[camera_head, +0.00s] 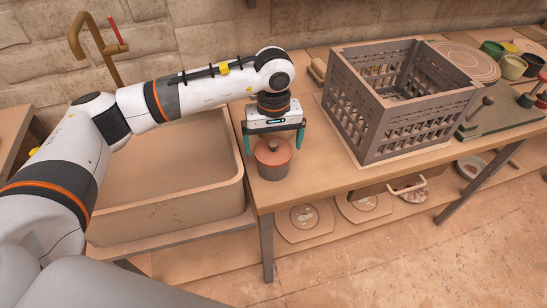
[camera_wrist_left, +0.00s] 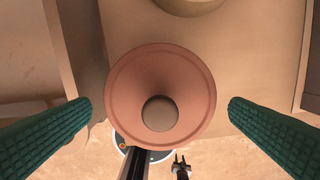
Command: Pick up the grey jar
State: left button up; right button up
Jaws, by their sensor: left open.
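A lidded jar (camera_head: 273,165) stands upright on the table near its front left corner. In the left wrist view the jar's lid (camera_wrist_left: 160,75) lies between the two fingers, with a gap on both sides. No other jar that is clearly grey shows.
A slatted crate (camera_head: 405,140) stands right of the jar on the table (camera_head: 310,185). A large basin (camera_head: 165,205) lies left of the table. Several cups and a board (camera_head: 500,115) sit further right. Part of a round tan thing (camera_wrist_left: 190,4) shows beyond the jar in the wrist view.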

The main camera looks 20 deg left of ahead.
pick_arm(q)
jog(key=shift+w+f, duration=0.1)
jog(key=shift+f, duration=0.2)
notch_tip(320, 180, down, 4)
jog(key=shift+f+p, duration=0.15)
jog(key=shift+p, duration=0.8)
jog(key=shift+f, duration=0.3)
jog(key=shift+c, duration=0.6)
jog(key=c, duration=0.8)
pick_arm(e)
jog(key=shift+w+a+r, duration=0.15)
jog(key=shift+w+r, duration=0.85)
